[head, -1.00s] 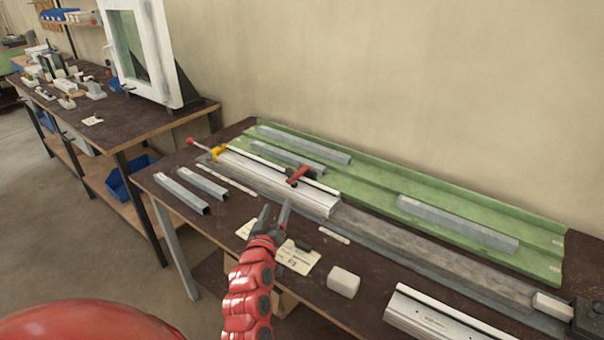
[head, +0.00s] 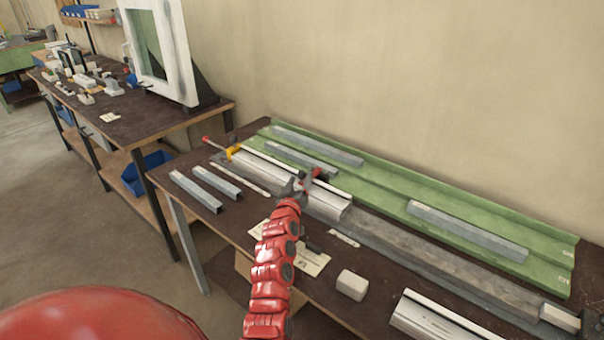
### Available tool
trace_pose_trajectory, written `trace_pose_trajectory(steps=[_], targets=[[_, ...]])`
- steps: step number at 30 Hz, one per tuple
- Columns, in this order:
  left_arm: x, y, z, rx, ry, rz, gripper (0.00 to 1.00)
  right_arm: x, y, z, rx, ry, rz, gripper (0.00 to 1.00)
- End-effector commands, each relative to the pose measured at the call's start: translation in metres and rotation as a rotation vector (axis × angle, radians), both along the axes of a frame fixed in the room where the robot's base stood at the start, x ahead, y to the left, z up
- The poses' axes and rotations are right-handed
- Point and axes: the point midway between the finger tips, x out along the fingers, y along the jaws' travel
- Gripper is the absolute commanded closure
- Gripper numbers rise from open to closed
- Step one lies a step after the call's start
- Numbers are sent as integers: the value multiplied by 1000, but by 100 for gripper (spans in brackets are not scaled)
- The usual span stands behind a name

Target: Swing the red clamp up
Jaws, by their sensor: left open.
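The red clamp (head: 316,173) sits on the white profile (head: 270,172) on the bench, partly hidden by my gripper. My left gripper (head: 301,183) is open at the clamp, its fingers around or just in front of it; I cannot tell whether they touch. A second clamp, yellow with a red handle (head: 231,151), is at the profile's left end. My right gripper is not in view.
A green tray (head: 385,181) with several grey bars lies along the wall. Two short grey channels (head: 205,187), papers (head: 312,262) and a white block (head: 352,285) lie on the dark bench top. Another white profile (head: 430,318) is at the front right.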

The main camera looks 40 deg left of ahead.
Motion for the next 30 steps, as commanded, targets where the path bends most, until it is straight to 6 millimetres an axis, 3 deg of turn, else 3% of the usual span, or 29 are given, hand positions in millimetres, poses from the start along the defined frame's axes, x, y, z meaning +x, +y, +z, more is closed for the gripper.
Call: trace_pose_trajectory(steps=[9,20,30], targets=[[26,10,-1,-1,0,0,35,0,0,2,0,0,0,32],[29,12,0,-1,-1,0,35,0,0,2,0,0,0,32],[28,12,0,0,-2,1,94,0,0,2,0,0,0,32]])
